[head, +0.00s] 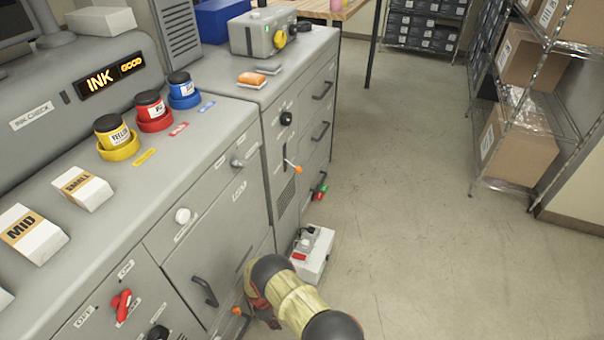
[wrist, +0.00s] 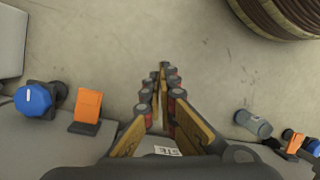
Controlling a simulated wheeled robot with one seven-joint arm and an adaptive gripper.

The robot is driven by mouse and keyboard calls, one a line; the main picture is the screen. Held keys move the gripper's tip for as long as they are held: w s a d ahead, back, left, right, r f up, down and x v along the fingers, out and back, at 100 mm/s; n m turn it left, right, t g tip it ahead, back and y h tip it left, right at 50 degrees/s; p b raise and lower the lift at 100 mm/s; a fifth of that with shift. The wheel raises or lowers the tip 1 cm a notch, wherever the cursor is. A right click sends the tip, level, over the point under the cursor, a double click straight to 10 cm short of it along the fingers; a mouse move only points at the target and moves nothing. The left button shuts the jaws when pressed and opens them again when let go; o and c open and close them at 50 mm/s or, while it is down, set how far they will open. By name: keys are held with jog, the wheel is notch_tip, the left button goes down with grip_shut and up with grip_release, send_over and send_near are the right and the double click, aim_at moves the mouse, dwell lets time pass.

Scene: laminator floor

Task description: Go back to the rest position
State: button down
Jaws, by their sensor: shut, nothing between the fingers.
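My gripper (wrist: 163,75) shows in the wrist view with its two fingers brought together at the tips, nothing between them. It points at the bare concrete floor. In the head view my yellow and black arm reaches in from the bottom, low in front of the grey cabinets. The fingertips are hidden there behind the arm.
The grey cabinet (head: 215,205) with handles and knobs stands close left of my arm. A white box (head: 314,258) sits on the floor just beyond it. Wire shelves with cartons (head: 515,140) stand at the right. The floor (head: 420,220) between is clear.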

jog(key=d+r+m+p, duration=0.1)
jog(key=d+r+m, duration=0.3)
jog(key=r, duration=1.3)
jog(key=d+r+m+y, duration=0.1)
jog(key=d+r+m, duration=0.25)
jog(key=r, duration=1.35)
jog(key=d+r+m+p, duration=0.1)
jog(key=d+r+m, duration=0.25)
jog(key=r, duration=1.25)
jog(key=s+d+r+m+t+p, duration=0.1)
jog(key=s+d+r+m+t, duration=0.1)
jog(key=s+d+r, duration=0.4)
jog(key=s+d+r+m+t+y+p, duration=0.1)
jog(key=s+d+r, duration=0.5)
jog(key=r, duration=1.1)
jog(key=s+d+r+m+t+p, duration=0.1)
jog(key=s+d+r+m+t, duration=0.2)
jog(key=r, duration=0.9)
jog(key=s+d+t, duration=0.1)
jog(key=s+d, duration=0.2)
jog(key=d, duration=0.1)
jog(key=shift+s+r+t+y, duration=0.15)
jog(key=shift+t+y, duration=0.15)
jog(key=shift+y, duration=0.1)
jog(key=c, duration=2.6)
grip_release()
jog(key=shift+d, duration=0.1)
